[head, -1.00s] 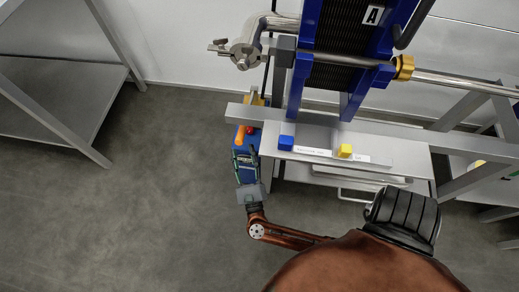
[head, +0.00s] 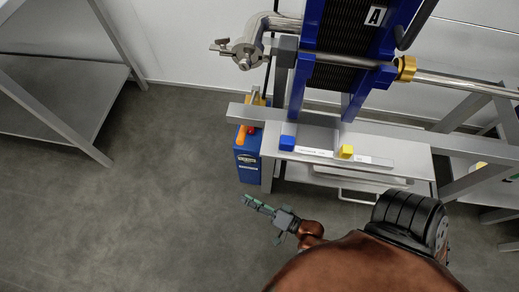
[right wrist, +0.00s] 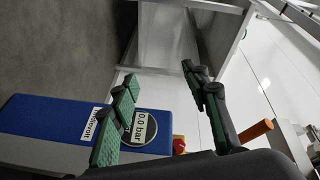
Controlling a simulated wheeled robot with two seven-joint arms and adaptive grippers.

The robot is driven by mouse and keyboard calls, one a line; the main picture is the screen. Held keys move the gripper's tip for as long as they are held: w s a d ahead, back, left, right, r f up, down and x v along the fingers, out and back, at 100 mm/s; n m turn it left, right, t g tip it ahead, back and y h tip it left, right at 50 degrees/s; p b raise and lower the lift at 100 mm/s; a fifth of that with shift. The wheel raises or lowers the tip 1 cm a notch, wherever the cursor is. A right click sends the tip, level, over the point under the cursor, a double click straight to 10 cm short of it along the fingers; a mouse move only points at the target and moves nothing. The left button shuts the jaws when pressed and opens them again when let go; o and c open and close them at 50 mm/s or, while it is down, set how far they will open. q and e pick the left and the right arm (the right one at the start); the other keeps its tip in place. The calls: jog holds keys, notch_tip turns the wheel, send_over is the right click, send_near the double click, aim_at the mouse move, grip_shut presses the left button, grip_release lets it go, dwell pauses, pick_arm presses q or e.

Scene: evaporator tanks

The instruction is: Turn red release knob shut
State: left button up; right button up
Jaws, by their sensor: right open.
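The red release knob (right wrist: 178,145) shows in the right wrist view, partly hidden behind the gripper, beside the round "0.0 bar" gauge (right wrist: 142,128) of a blue box. In the head view a small red patch (head: 252,130), likely the knob, is on top of the blue box (head: 248,160), next to an orange handle (head: 241,135). My right gripper (head: 258,205) is open and empty in the head view, below the box and apart from it. Its two green-padded fingers (right wrist: 158,75) are spread in the right wrist view. My left gripper is not in view.
A grey bench (head: 400,150) with a blue cube (head: 287,143) and a yellow cube (head: 346,151) stands right of the box. The blue tank frame (head: 300,85) rises behind. A metal shelf (head: 60,95) is at the left; the floor (head: 130,200) between is clear.

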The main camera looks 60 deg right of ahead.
jog(key=s+a+f+n+g+y, duration=0.1)
jog(key=s+a+f+n+g, duration=0.1)
jog(key=s+f+n, duration=0.3)
jog(key=shift+s+f+n+g+y, duration=0.15)
jog(key=shift+s+n+g+y, duration=0.2)
jog(key=shift+s+g, duration=0.2)
